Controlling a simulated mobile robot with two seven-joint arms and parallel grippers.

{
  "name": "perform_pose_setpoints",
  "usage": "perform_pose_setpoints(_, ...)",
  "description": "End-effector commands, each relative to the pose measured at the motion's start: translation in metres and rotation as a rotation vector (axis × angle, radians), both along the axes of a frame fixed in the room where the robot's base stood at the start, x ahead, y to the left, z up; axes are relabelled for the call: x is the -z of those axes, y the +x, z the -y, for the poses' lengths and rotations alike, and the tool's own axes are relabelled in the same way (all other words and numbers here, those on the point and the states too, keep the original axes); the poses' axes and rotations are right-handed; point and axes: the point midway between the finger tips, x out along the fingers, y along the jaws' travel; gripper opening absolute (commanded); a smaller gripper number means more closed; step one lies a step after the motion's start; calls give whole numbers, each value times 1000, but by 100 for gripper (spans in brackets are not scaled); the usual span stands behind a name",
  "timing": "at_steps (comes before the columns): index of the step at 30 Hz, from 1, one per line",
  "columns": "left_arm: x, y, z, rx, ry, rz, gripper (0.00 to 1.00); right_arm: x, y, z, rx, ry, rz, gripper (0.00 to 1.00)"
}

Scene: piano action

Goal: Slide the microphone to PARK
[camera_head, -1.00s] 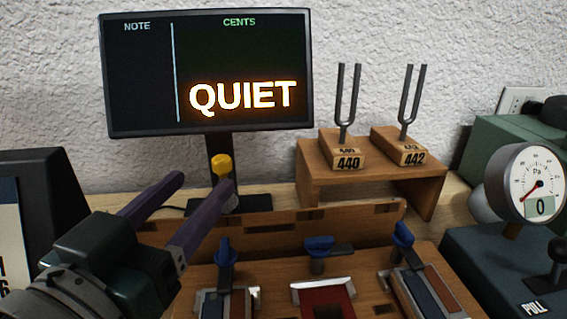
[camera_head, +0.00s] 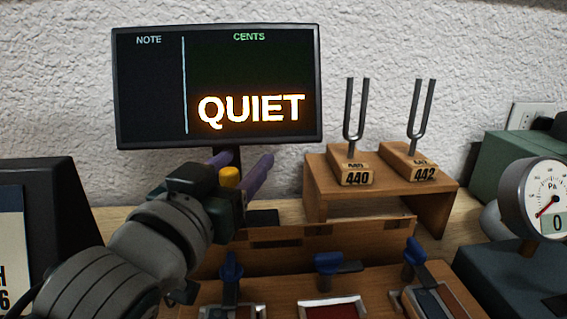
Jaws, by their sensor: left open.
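A yellow rounded cap (camera_head: 229,177), which looks like the top of the microphone, stands below the monitor, behind the wooden box. Its lower part is hidden behind my left gripper. My left gripper (camera_head: 243,158) is open, its two purple fingers pointing away from me, one on each side of the cap as seen from here. I cannot tell whether either finger touches it. No PARK mark is readable. My right gripper is not in view.
The monitor (camera_head: 218,88) reads QUIET. Tuning forks 440 (camera_head: 355,110) and 442 (camera_head: 421,110) stand on a wooden stand (camera_head: 437,204). The wooden box (camera_head: 330,240) with blue levers (camera_head: 327,262) is in front. A pressure gauge (camera_head: 543,200) is at right.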

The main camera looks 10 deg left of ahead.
Motion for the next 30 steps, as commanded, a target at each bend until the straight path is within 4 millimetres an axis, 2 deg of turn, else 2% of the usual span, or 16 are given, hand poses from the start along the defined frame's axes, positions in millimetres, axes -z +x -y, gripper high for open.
perform_pose_setpoints(3, 0, 0, 0, 0, 0, 0, 59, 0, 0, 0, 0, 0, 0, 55)
perform_pose_setpoints(19, 0, 0, 0, 0, 0, 0, 0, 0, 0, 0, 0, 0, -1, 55)
perform_pose_setpoints(30, 0, 0, 0, 0, 0, 0, 0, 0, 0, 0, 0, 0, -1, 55)
